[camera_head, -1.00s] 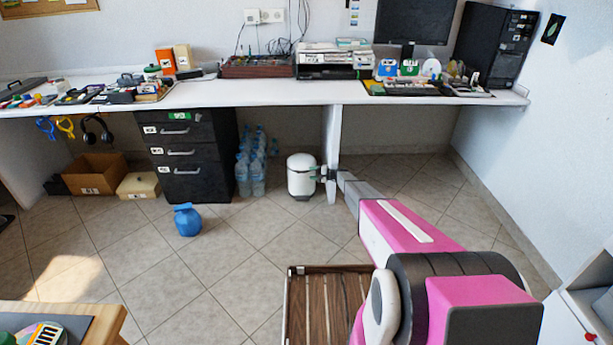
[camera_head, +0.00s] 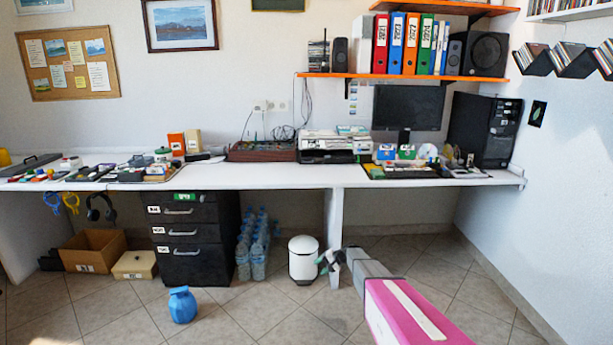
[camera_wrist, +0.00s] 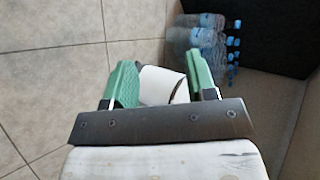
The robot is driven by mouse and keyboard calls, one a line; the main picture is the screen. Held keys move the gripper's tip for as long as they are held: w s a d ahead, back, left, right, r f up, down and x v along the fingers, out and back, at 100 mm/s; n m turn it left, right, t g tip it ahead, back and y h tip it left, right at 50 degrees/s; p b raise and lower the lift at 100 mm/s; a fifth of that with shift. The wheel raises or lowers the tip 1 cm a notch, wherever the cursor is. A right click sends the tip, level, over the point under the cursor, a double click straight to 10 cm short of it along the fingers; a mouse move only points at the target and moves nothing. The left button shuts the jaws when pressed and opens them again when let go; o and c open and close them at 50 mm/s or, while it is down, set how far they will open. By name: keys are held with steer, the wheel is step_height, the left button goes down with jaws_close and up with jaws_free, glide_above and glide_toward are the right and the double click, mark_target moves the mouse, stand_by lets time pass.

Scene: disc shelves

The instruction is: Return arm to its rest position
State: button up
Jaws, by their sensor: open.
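My arm, pink and grey, reaches in from the lower right of the head view. My gripper (camera_head: 330,262) is at its far end, in front of the white desk's (camera_head: 290,178) middle support and below the desk top. In the wrist view my gripper (camera_wrist: 157,85) shows two green fingers spread apart with nothing held between them. A white bin (camera_wrist: 160,86) shows beyond and between the fingers. In the head view the bin (camera_head: 302,260) stands on the floor just left of the gripper. I cannot tell whether they touch.
Water bottles (camera_head: 256,245) stand beside a black drawer unit (camera_head: 190,235) under the desk. A blue jug (camera_head: 182,305) stands on open floor. Orange shelves (camera_head: 340,75) with binders hang above the monitor (camera_head: 408,107). Disc racks (camera_head: 565,60) are on the right wall.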

steer(key=s+d+r+n+h, duration=0.1)
steer(key=s+d+r+h, duration=0.2)
steer(key=s, duration=1)
steer(key=s+d+r+n+g+h, duration=0.1)
steer(key=s+d+r+h, duration=0.3)
steer(key=s+r, duration=0.6)
steer(key=s+d+r+n+h, duration=0.1)
steer(key=s+d+r+h, duration=0.2)
steer(key=s, duration=1.4)
step_height(320, 180, up, 3)
steer(key=shift+d+r+n+g+h, duration=0.15)
steer(key=shift+d+n+g+h, duration=0.15)
steer(key=shift+d, duration=0.45)
